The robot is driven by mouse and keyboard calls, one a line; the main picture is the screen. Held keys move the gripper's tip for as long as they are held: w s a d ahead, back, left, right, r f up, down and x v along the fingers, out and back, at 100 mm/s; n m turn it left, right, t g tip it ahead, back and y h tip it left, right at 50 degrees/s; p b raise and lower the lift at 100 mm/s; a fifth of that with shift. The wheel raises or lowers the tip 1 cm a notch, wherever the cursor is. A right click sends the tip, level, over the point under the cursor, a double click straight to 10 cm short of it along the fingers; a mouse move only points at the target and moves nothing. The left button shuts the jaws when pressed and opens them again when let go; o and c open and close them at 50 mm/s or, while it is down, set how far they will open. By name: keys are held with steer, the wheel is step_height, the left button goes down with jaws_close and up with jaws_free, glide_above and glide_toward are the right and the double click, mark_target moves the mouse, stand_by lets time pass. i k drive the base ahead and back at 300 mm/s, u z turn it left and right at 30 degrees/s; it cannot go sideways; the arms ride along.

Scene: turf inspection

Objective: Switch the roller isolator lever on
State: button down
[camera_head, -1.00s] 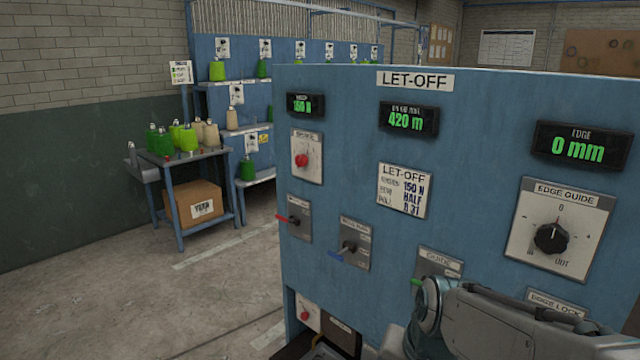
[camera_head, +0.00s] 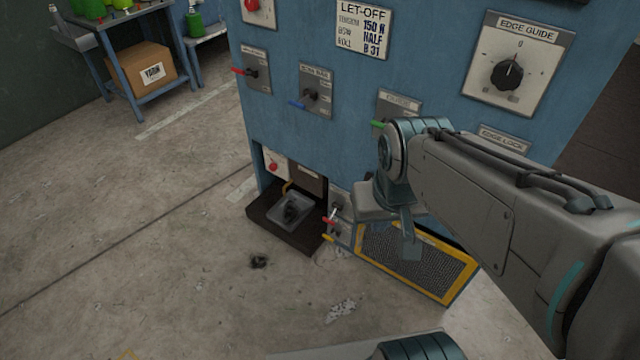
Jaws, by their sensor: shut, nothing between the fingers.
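The blue let-off panel (camera_head: 430,65) carries several levers, and none of their plates reads clearly as the roller isolator. A red-handled lever (camera_head: 243,71), a blue-handled lever (camera_head: 302,103) and a green-handled lever (camera_head: 379,124) sit in a row on it, handles pointing left. Lower down, a red-tipped lever (camera_head: 330,220) and a yellow-tipped one (camera_head: 329,237) stick out left beside the recess. I cannot tell which is the isolator. My gripper (camera_head: 411,250) points down in front of the yellow-framed grille, right of these low levers. It is shut and empty, apart from them.
A dark tray (camera_head: 262,215) juts out at the panel's foot, under a red knob (camera_head: 272,167). A yellow-framed mesh grille (camera_head: 462,291) is low on the right. The edge guide dial (camera_head: 508,74) is above. The concrete floor at left is clear up to a bench (camera_head: 88,48).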

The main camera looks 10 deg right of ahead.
mark_target(333, 214)
steer(key=k, duration=0.6)
steer(key=u, duration=0.45)
steer(key=i, duration=1.2)
steer(key=z, duration=0.7)
